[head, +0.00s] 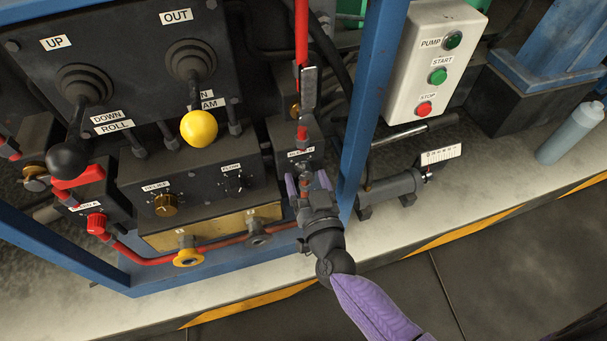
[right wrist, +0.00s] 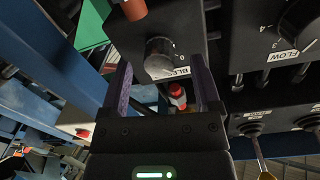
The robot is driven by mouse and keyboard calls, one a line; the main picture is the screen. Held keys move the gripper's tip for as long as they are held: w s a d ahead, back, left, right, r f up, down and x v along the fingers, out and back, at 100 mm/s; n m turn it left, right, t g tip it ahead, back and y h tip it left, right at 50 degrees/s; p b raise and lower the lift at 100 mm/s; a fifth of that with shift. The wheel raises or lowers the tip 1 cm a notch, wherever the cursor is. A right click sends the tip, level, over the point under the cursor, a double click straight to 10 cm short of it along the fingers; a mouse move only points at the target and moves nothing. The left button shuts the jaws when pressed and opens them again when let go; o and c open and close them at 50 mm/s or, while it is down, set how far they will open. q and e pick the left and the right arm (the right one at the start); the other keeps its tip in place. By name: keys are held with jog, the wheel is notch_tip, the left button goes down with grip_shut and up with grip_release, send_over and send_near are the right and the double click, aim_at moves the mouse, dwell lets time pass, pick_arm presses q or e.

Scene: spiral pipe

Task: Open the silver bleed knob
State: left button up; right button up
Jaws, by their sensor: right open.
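The silver bleed knob (right wrist: 160,54) shows in the right wrist view on a dark block, just above a white label reading BLEED (right wrist: 167,71). In the head view the label (head: 300,153) shows on the block, and the knob is hard to make out by my gripper. My right gripper (head: 308,182) is open right at the block. In the right wrist view its two purple fingers (right wrist: 162,72) stand apart, one toward each side of the knob, with the knob beyond their tips. I see no contact. My left gripper is not in view.
A blue frame post (head: 361,110) rises close to the right. A panel with a brass relief knob (head: 165,204) and a black flow knob (head: 237,182) lies left. A yellow-balled lever (head: 199,128) sticks out above it.

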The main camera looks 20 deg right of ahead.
jog(key=shift+w, duration=0.75)
jog(key=c, duration=0.4)
grip_shut()
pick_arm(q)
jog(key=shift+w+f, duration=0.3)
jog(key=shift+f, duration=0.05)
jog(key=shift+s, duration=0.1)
